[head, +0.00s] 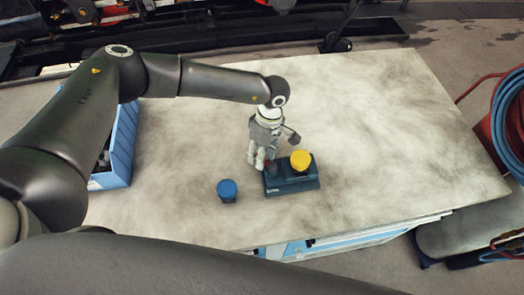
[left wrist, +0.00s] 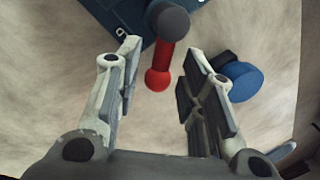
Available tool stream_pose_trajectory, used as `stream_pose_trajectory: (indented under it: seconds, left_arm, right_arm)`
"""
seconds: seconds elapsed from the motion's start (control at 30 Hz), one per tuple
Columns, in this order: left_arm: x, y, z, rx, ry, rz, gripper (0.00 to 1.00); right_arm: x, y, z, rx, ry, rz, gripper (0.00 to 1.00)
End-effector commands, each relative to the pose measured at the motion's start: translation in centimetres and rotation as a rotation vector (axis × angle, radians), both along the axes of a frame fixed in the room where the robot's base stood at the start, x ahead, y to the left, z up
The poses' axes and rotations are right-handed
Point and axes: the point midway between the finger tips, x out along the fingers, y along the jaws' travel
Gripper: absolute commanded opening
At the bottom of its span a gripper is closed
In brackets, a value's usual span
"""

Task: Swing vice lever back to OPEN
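The dark blue vice (head: 292,184) sits on the worktable, with a round yellow piece (head: 300,160) on top. A corner of the vice body (left wrist: 115,14) shows at the top of the left wrist view. Its lever has a red rod and ball end (left wrist: 157,79) and a grey round hub (left wrist: 173,23). My left gripper (head: 261,163) points down just left of the vice. In the left wrist view the fingers (left wrist: 157,80) are apart, with the red ball end in the gap between them and no clear contact. My right gripper is not in view.
A blue-topped round object (head: 227,189) stands left of the vice, and also shows right of the fingers in the left wrist view (left wrist: 242,81). A blue crate (head: 123,143) is at the table's left. The pale tabletop (head: 400,130) is clear at right.

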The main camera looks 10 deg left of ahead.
Motion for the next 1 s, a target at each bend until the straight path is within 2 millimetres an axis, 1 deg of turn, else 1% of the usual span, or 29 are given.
stream_pose_trajectory:
  seconds: [0.23,0.27,0.5,0.53,0.77,1.0]
  left_arm:
    - [-0.01,0.01,-0.13,0.0,0.0,0.0,0.36]
    - [-0.01,0.02,-0.13,0.0,0.0,0.0,0.34]
    - [0.01,0.02,-0.1,0.0,0.0,0.0,0.03]
    - [0.01,0.02,-0.09,0.0,-0.001,0.0,0.0]
    - [-0.04,0.07,-0.14,0.0,-0.001,0.02,0.0]
    - [-0.45,0.27,-0.24,-0.002,-0.001,0.127,0.0]
  right_arm:
    - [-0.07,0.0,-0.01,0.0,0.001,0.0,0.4]
    - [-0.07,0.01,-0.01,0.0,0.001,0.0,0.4]
    - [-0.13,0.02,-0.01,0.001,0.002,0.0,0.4]
    - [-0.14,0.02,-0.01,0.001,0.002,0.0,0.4]
    - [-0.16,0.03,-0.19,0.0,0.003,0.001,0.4]
    - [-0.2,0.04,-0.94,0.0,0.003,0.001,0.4]
